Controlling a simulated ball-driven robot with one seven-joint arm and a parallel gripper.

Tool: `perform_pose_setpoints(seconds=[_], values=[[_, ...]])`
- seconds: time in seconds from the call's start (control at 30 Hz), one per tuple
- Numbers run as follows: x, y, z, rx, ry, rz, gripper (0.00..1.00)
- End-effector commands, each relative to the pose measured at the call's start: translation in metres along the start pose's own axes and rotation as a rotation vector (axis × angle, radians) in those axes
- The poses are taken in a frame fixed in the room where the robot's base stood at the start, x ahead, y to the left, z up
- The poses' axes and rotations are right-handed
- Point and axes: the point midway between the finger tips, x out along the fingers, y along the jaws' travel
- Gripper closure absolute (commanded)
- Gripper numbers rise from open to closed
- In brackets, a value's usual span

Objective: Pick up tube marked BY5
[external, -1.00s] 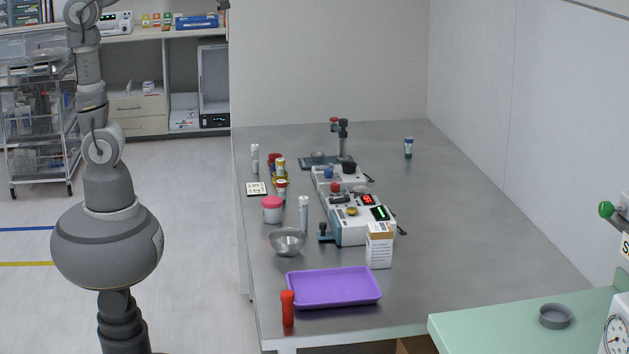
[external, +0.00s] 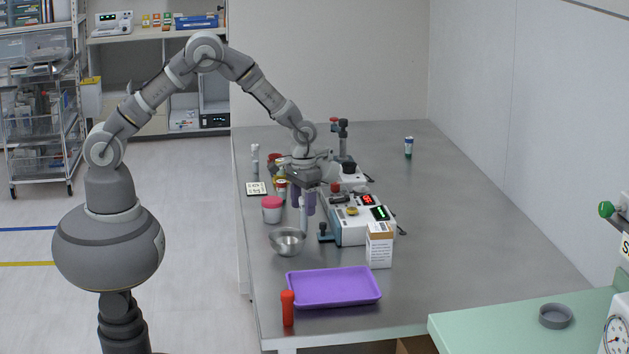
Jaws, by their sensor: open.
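Two clear tubes with pale caps stand upright on the metal table: one (external: 304,221) in front of the white device, another (external: 255,163) at the far left edge. No BY5 marking can be read on either at this size. My gripper (external: 304,204) points down from the reaching arm, its purple fingers open. In the picture the fingers stand to either side of the nearer tube's top; whether they touch it I cannot tell. The gripper and wrist partly hide the jars and devices behind.
Close by are a pink-lidded jar (external: 272,209), a steel bowl (external: 288,242), a white device (external: 357,229) and a carton (external: 379,246). The table's right side is mostly clear.

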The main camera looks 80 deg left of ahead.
Motion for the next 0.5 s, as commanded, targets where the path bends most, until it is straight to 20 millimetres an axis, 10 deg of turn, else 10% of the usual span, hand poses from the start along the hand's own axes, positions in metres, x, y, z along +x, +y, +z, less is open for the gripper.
perform_pose_setpoints(seconds=[0.4, 0.5], values=[[0.035, 0.001, -0.001, 0.000, 0.001, 0.000, 0.42], [0.035, 0.001, -0.001, 0.000, 0.001, 0.000, 0.62]])
